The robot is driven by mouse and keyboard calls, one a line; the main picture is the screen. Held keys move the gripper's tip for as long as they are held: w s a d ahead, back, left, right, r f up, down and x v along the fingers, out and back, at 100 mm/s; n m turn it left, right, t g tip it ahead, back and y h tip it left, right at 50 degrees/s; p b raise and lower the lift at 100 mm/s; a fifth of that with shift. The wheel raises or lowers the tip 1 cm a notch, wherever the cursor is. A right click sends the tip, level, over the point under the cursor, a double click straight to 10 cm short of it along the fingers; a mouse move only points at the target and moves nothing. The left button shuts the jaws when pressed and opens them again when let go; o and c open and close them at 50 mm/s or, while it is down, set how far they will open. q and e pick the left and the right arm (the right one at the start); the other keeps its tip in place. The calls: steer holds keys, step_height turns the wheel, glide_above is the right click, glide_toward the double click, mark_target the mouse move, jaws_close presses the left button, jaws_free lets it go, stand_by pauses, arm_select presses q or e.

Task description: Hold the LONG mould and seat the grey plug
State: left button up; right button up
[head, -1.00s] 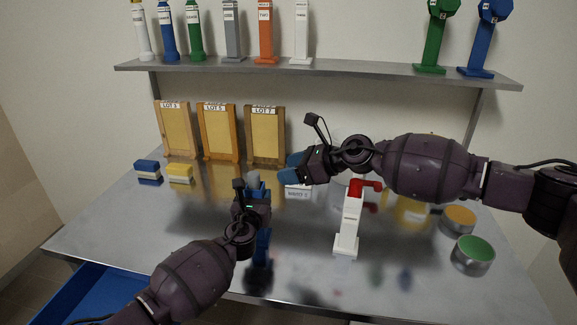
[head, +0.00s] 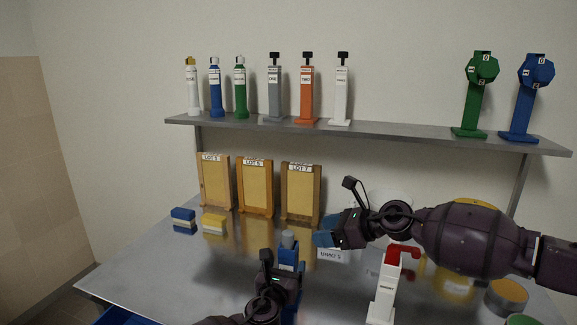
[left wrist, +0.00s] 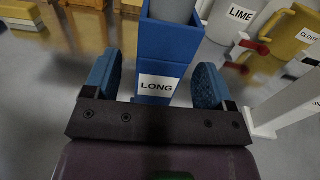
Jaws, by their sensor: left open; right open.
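The LONG mould is a blue upright block (head: 288,258) on the bench in the head view. Its LONG label shows in the left wrist view (left wrist: 156,60). The grey plug (head: 288,238) shows at its top, also in the left wrist view (left wrist: 172,9); I cannot tell how deep it sits. My left gripper (head: 283,268) is open, with its blue fingers on either side of the mould and gaps visible in the left wrist view. My right gripper (head: 326,237) is open, beside and slightly right of the plug. The mould's lower part is hidden behind my left gripper in the head view.
A white stand with a red top (head: 388,280) stands right of the mould. The yellow LOT frames (head: 255,187) stand behind. Sponge-like blocks (head: 184,220) lie at left. A yellow mug (left wrist: 285,35) and a white LIME mug (left wrist: 232,20) are close by. The shelf (head: 370,130) holds several coloured stands.

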arm_select(q)
steer(key=v, duration=0.7)
steer(key=shift+s, duration=0.35)
